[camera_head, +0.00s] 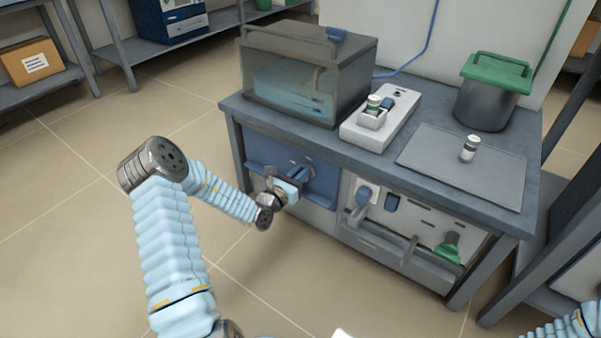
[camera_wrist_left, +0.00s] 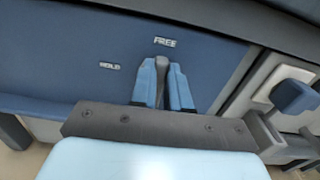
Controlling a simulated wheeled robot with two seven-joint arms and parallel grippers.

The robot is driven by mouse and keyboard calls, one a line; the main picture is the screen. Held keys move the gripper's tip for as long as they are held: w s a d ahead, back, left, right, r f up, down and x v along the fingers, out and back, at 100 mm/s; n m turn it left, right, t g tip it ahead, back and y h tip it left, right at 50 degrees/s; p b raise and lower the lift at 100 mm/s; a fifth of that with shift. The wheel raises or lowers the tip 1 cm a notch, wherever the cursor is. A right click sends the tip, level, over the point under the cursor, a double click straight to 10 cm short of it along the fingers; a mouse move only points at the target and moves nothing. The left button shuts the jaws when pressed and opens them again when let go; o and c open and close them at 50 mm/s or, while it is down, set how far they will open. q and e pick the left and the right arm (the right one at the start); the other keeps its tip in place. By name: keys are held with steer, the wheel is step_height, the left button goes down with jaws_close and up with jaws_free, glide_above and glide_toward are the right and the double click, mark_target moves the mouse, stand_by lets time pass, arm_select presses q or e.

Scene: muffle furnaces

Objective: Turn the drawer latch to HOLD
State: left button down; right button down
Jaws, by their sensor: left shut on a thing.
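The blue drawer front (camera_head: 325,190) is on the left part of the bench and fills much of the left wrist view (camera_wrist_left: 60,50). A grey latch lever (camera_wrist_left: 162,66) stands on it, its tip just below the white FREE label (camera_wrist_left: 164,41). The HOLD label (camera_wrist_left: 110,65) is to the left of the lever. My left gripper (camera_wrist_left: 163,88) is shut on the lever, one blue finger on each side. In the head view my left gripper (camera_head: 299,175) is at the drawer front, and the lever is mostly hidden there. My right gripper is out of view.
Right of the drawer, a pale panel (camera_head: 420,215) carries a blue knob (camera_head: 362,196) and a green handle (camera_head: 448,248). On the bench top stand a clear lidded tank (camera_head: 290,90), a white block with a vial (camera_head: 375,113) and a pot with a green lid (camera_head: 490,90).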

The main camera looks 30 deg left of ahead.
arm_select(q)
steer(key=n+p, duration=0.3)
steer(key=n, duration=0.2)
steer(key=a+f+n+p, duration=0.1)
steer(key=n+p, duration=0.2)
steer(key=n, duration=0.3)
steer(key=a+f+n+p, duration=0.1)
steer(key=n+p, duration=0.3)
steer(key=n, duration=0.2)
steer(key=shift+f+n, duration=0.15)
steer(key=shift+n, duration=0.35)
steer(key=c, duration=1.1)
jaws_free()
steer(key=shift+w, duration=0.1)
steer(key=s+a+p, duration=0.1)
steer(key=s, duration=1.2)
steer(key=shift+s, duration=0.4)
